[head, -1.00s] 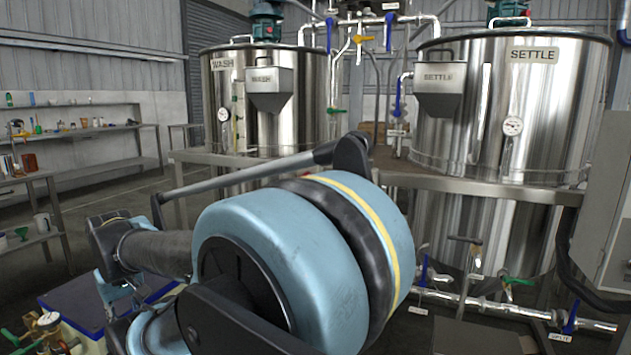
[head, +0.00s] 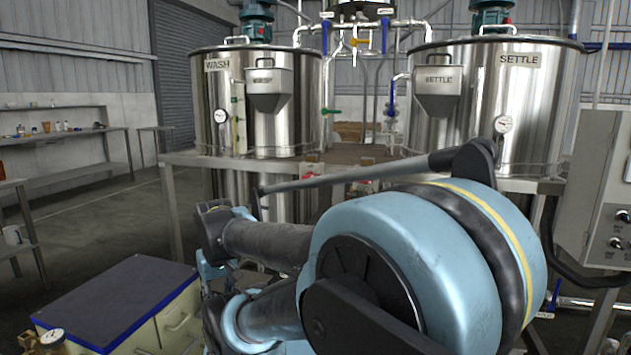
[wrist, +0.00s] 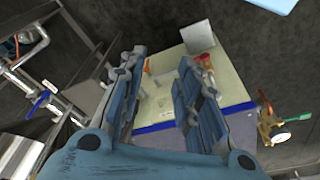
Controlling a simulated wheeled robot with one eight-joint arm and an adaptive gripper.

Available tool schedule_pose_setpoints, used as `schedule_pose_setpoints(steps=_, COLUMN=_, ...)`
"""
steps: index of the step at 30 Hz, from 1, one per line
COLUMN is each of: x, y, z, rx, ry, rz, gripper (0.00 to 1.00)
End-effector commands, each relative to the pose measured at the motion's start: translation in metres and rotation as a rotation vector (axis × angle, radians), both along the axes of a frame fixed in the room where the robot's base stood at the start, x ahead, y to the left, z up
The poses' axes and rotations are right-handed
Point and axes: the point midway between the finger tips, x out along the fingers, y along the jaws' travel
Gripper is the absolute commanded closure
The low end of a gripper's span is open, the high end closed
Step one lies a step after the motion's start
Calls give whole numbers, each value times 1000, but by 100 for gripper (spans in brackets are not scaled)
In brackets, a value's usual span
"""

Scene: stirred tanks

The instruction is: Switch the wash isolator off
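No switch in view can be read as the wash isolator. A grey control panel (head: 592,185) at the right edge of the head view carries several dark knobs (head: 619,215) with labels too small to read. The steel WASH tank (head: 225,105) stands at the back left, with small red fittings (head: 309,175) below it that I cannot identify. In the wrist view my gripper (wrist: 160,82) is open and empty, its two blue-grey fingers well apart above a cabinet. I cannot make out the gripper in the head view.
The SETTLE tank (head: 540,95) stands right of the WASH tank, with pipes and valves between them. A cream cabinet with a blue-edged dark top (head: 115,295) is at the lower left. A shelf (head: 60,135) lines the left wall. Open floor lies at left.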

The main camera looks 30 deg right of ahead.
Motion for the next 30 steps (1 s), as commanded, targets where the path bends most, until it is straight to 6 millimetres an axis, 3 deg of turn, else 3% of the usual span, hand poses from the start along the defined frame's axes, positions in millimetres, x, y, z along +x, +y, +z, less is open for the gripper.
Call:
schedule_pose_setpoints(steps=8, x=-2, y=-1, z=1, rx=-3, ry=-5, rz=-1, gripper=69)
schedule_pose_setpoints(steps=10, x=-5, y=-6, z=5, rx=-21, ry=-26, rz=-6, gripper=69)
schedule_pose_setpoints(steps=13, x=9, y=-24, z=7, rx=-95, ry=-73, rz=-18, gripper=69)
schedule_pose_setpoints(steps=17, x=36, y=-77, z=20, rx=-287, ry=-175, rz=-33, gripper=69)
schedule_pose_setpoints(steps=20, x=56, y=-127, z=42, rx=-480, ry=-258, rz=-26, gripper=69)
schedule_pose_setpoints(steps=24, x=74, y=-187, z=82, rx=-760, ry=-338, rz=22, gripper=69)
schedule_pose_setpoints(steps=30, x=91, y=-244, z=146, rx=-1148, ry=-371, rz=172, gripper=69)
